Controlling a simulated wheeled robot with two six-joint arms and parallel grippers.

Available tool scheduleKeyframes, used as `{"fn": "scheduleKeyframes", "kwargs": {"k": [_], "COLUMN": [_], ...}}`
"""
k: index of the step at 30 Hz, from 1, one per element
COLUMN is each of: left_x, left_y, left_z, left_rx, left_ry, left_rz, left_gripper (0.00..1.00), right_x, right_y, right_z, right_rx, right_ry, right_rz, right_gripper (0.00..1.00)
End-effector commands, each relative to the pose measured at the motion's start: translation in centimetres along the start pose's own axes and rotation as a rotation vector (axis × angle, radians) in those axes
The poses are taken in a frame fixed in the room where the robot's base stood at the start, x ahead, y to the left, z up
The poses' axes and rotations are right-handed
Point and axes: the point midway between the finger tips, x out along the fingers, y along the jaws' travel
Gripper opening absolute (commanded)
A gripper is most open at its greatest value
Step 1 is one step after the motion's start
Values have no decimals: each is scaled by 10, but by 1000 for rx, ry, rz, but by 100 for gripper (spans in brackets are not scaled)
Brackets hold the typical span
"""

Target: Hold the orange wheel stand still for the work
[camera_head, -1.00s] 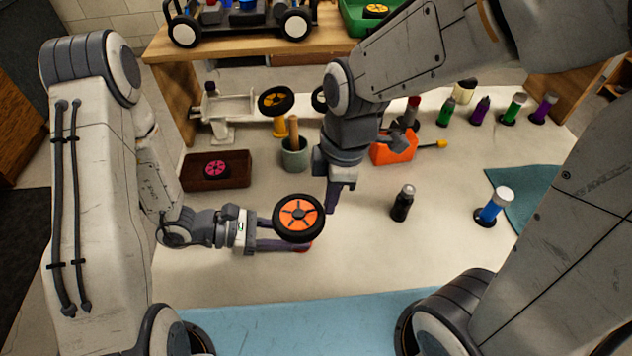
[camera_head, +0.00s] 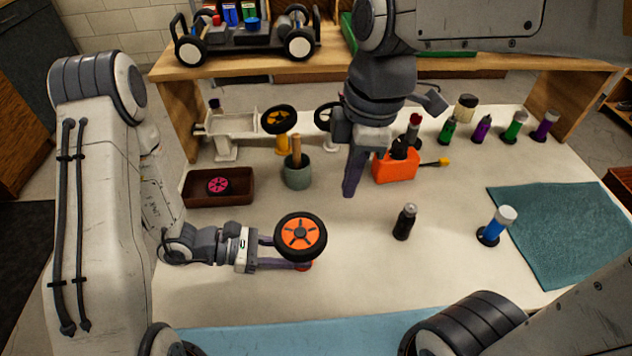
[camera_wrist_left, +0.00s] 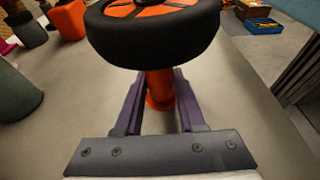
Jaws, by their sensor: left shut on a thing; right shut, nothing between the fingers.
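The orange wheel stand (camera_wrist_left: 160,88) rises from the table and carries a black-tyred wheel with an orange hub (camera_head: 300,236) on top. In the head view the wheel hides most of the stand; a bit of its orange-red foot shows below. My left gripper (camera_head: 292,254) is shut on the stand's post below the wheel, one finger on each side, as the left wrist view (camera_wrist_left: 158,100) also shows. My right gripper (camera_head: 350,190) is shut and empty, pointing down above the table, up and right of the wheel and apart from it.
A brown tray (camera_head: 243,190) with a pink-hubbed wheel stands left. A green-grey cup (camera_head: 296,178), an orange container (camera_head: 396,168) and a black bottle (camera_head: 404,222) stand nearby. A blue bottle (camera_head: 495,226) is at right. A car chassis (camera_head: 245,44) sits on the rear shelf.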

Motion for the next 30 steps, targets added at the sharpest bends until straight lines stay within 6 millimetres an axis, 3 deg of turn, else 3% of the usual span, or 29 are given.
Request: {"fn": "scheduleKeyframes", "kwargs": {"k": [6,19,20,21,22,30], "left_x": [0,0,0,0,0,0], "left_y": [0,0,0,0,0,0], "left_z": [0,0,0,0,0,0], "left_rx": [0,0,0,0,0,0], "left_ry": [0,0,0,0,0,0], "left_rz": [0,0,0,0,0,0], "left_gripper": [0,0,50,65,73,73], "right_x": [-23,-25,-25,-25,-25,-25], "right_y": [0,0,0,0,0,0], "right_z": [0,0,0,0,0,0], "right_rx": [0,0,0,0,0,0], "right_ry": [0,0,0,0,0,0], "right_rz": [1,-1,-1,-1,-1,-1], "right_gripper": [0,0,0,0,0,0]}}
